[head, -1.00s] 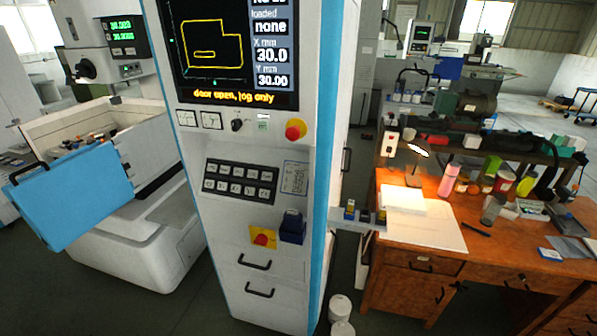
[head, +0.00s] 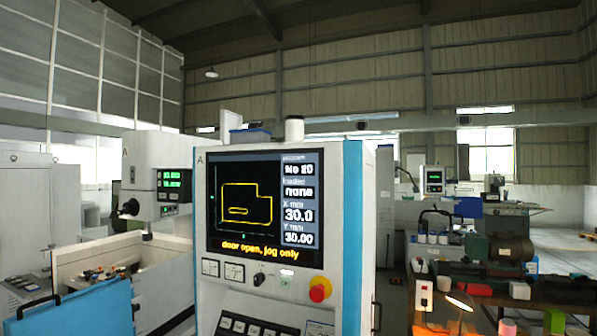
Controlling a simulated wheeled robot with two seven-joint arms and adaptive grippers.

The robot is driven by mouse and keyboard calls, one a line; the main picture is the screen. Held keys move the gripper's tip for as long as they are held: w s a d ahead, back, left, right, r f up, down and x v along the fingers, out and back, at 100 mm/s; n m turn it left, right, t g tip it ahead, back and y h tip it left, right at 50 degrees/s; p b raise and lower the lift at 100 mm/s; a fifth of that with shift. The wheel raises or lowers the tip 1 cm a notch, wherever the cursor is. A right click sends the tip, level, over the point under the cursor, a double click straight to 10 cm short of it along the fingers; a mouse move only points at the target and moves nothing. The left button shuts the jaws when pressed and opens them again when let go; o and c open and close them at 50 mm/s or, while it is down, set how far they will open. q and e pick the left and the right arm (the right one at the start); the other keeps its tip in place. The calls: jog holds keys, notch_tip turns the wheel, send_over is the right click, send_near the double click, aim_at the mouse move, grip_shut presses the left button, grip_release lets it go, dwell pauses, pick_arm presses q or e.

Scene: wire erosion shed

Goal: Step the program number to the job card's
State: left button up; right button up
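The control cabinet (head: 352,200) stands upright in the middle of the head view. Its screen (head: 246,205) reads program "No 20", loaded "none", X 30.0, Y 30.00, with a yellow part outline and the line "door open, jog only". Below the screen are gauges, a dark knob (head: 259,280) and a red emergency stop (head: 320,289) on yellow. Only the top of the black key panel (head: 250,325) shows at the bottom edge. I cannot make out a job card in this view. Neither of my grippers is in view.
The machine head (head: 150,190) with a green readout and an open tank (head: 100,260) stand at left, with a blue door panel (head: 85,312) in front. At right are a cluttered bench (head: 540,295) and a lit lamp (head: 459,301).

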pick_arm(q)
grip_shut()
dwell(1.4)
